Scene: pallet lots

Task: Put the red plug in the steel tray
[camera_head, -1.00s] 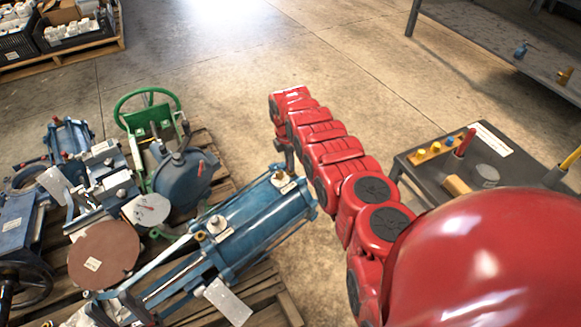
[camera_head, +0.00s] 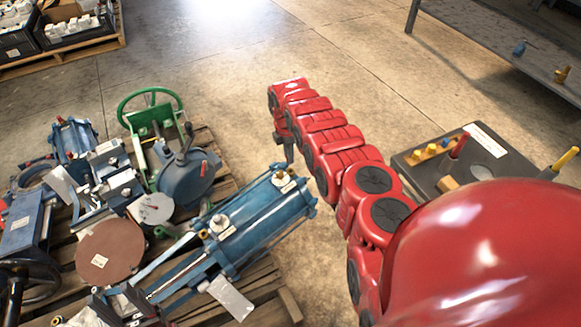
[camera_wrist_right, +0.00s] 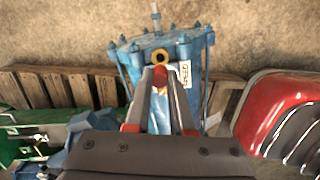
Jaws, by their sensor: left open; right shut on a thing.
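The red plug (camera_wrist_right: 160,74) is between the fingertips of my right gripper (camera_wrist_right: 160,80), which is shut on it. It is close to a yellow-rimmed port on the blue cylinder in the right wrist view; I cannot tell whether they touch. In the head view my right gripper (camera_head: 288,152) hangs above the cylinder's far end, and the plug is too small to make out. A round grey dish, seemingly the steel tray (camera_head: 484,172), lies on the dark cart top at the right, partly hidden by my red arm.
The blue cylinder (camera_head: 250,225) lies on a wooden pallet (camera_head: 285,300) with several valves and a green handwheel (camera_head: 150,95). The dark cart (camera_head: 412,165) carries yellow pieces and a red-handled tool (camera_head: 458,147). Bare floor lies between pallet and cart.

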